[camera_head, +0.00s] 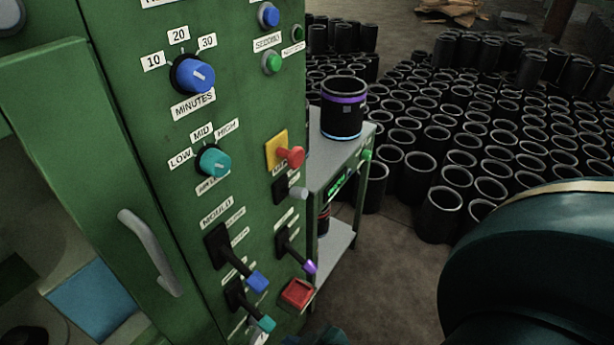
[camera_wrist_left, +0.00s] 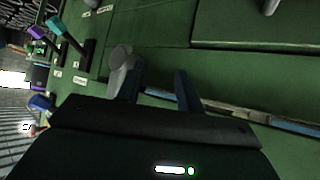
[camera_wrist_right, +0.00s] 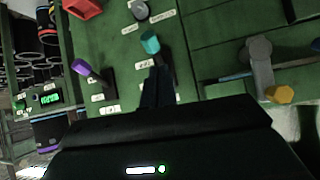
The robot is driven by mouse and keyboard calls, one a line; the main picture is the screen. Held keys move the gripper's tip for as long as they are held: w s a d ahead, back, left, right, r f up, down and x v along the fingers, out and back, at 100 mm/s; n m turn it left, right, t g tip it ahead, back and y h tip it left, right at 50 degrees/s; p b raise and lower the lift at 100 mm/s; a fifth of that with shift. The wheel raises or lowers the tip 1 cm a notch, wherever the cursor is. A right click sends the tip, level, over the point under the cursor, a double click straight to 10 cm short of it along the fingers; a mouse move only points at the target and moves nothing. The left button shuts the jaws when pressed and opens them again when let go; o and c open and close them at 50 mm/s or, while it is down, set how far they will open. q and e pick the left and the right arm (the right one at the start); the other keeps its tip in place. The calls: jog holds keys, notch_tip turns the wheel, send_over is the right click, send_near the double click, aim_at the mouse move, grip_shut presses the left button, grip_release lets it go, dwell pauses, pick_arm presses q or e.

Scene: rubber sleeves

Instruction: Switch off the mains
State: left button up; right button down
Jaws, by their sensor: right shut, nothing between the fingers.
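The green machine panel (camera_head: 240,130) carries several controls; I cannot read a mains label. In the head view a blue-tipped lever (camera_head: 257,282), a teal-tipped lever (camera_head: 265,323) and a purple-tipped lever (camera_head: 309,267) sit low on it. A large grey handle shows in the left wrist view (camera_wrist_left: 119,72) and the right wrist view (camera_wrist_right: 259,62). My left gripper (camera_wrist_left: 158,80) is open, its near finger overlapping that handle in view; contact is unclear. My right gripper (camera_wrist_right: 158,72) is shut and empty, its tips just below the teal lever tip (camera_wrist_right: 150,43).
A red square button (camera_head: 297,292) and a red knob on a yellow plate (camera_head: 276,148) sit nearby. A grey door handle (camera_head: 150,250) projects at left. A grey stand (camera_head: 348,150) bears a black sleeve (camera_head: 343,112). Many black sleeves cover the floor behind.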

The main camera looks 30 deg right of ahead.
notch_tip(320, 180, up, 6)
jog(key=d+g+b, duration=0.1)
jog(key=d+g, duration=0.1)
jog(key=g, duration=0.2)
jog(key=w+a+r+n+g+y, duration=0.1)
jog(key=a+r+n+g+y, duration=0.1)
jog(key=a+r+n+y, duration=0.45)
pick_arm(q)
jog(key=shift+w+d+f, duration=0.1)
jog(key=shift+w+d, duration=0.1)
jog(key=shift+w, duration=0.15)
pick_arm(e)
jog(key=w+d+r+m+t+h, duration=0.1)
jog(key=w+d+r+m+t, duration=0.1)
jog(key=d, duration=0.6)
jog(key=w+d+r+m+t+h, duration=0.1)
jog(key=w+d+r+m, duration=0.3)
jog(key=d, duration=0.5)
jog(key=w+d+r+m+t+h, duration=0.1)
jog(key=w+d+r+m+t, duration=0.2)
jog(key=w+d+r, duration=0.3)
jog(key=d, duration=0.3)
jog(key=shift+r, duration=0.4)
jog(key=shift+w+a+f+h, duration=0.1)
jog(key=shift+w+h, duration=0.05)
jog(key=shift+h, duration=0.1)
